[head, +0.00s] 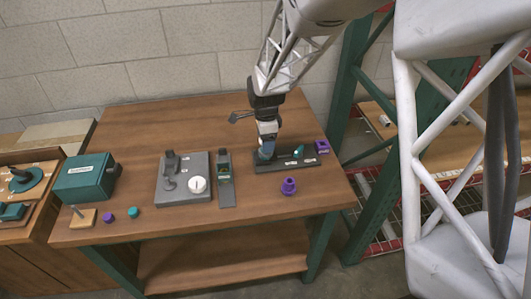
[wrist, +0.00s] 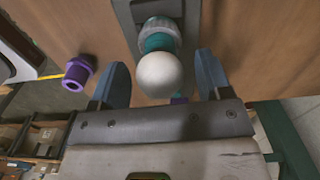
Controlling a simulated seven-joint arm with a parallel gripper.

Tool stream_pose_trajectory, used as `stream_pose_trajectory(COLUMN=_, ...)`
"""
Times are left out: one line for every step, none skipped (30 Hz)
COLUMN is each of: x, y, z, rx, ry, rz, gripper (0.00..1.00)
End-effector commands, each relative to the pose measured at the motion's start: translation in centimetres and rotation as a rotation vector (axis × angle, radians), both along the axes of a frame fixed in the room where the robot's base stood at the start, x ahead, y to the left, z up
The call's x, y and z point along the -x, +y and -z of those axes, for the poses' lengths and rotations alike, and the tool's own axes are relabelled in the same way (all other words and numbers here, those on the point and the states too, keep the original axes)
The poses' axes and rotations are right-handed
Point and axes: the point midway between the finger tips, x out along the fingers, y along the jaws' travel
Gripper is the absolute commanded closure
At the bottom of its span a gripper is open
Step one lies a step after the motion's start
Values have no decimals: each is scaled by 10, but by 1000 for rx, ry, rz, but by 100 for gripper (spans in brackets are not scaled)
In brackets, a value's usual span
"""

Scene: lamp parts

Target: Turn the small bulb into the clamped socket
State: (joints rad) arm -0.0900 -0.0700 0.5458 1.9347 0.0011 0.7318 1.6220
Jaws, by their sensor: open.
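A small white bulb (wrist: 160,74) shows in the wrist view, with a teal collar (wrist: 157,41) behind it, lined up with a grey holder (wrist: 125,12). My gripper (wrist: 161,80) is open, with one blue finger on each side of the bulb and gaps visible. In the head view my gripper (head: 266,153) points down over the left end of a dark base (head: 287,163), which also bears a teal part (head: 298,151). The bulb is hard to make out there. I cannot tell which part is the clamped socket, or how the bulb sits in its collar.
A purple fitting (head: 288,186) stands in front of the dark base, and a purple block (head: 321,147) is at its right. A grey plate (head: 181,192) with a white disc, a narrow dark plate (head: 226,196) and a teal box (head: 85,178) lie left. The table's front middle is clear.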

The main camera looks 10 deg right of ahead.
Motion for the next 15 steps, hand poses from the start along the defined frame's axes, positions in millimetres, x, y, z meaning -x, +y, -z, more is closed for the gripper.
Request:
stream_pose_trajectory(x=0, y=0, z=-4, rx=0, ry=-2, rz=0, gripper=29)
stream_pose_trajectory(x=0, y=0, z=-7, rx=0, ry=-2, rz=0, gripper=29)
stream_pose_trajectory(x=-1, y=0, z=-11, rx=0, ry=-3, rz=0, gripper=29)
stream_pose_trajectory(x=-1, y=0, z=-14, rx=0, ry=-3, rz=0, gripper=29)
stream_pose_trajectory(x=0, y=0, z=-17, rx=0, ry=-3, rz=0, gripper=29)
stream_pose_trajectory(x=0, y=0, z=-22, rx=0, ry=-2, rz=0, gripper=29)
stream_pose_trajectory(x=0, y=0, z=-26, rx=0, ry=-2, rz=0, gripper=29)
stream_pose_trajectory(x=0, y=0, z=-29, rx=0, ry=-3, rz=0, gripper=29)
stream_pose_trajectory(x=-1, y=0, z=-35, rx=0, ry=-3, rz=0, gripper=29)
stream_pose_trajectory(x=-1, y=0, z=-39, rx=0, ry=-3, rz=0, gripper=29)
stream_pose_trajectory(x=-1, y=0, z=-43, rx=0, ry=-3, rz=0, gripper=29)
stream_pose_trajectory(x=-1, y=0, z=-48, rx=0, ry=-3, rz=0, gripper=29)
stream_pose_trajectory(x=-1, y=0, z=-52, rx=0, ry=-4, rz=0, gripper=29)
stream_pose_trajectory(x=-1, y=0, z=-55, rx=0, ry=-4, rz=0, gripper=29)
stream_pose_trajectory(x=0, y=0, z=-59, rx=0, ry=-3, rz=0, gripper=29)
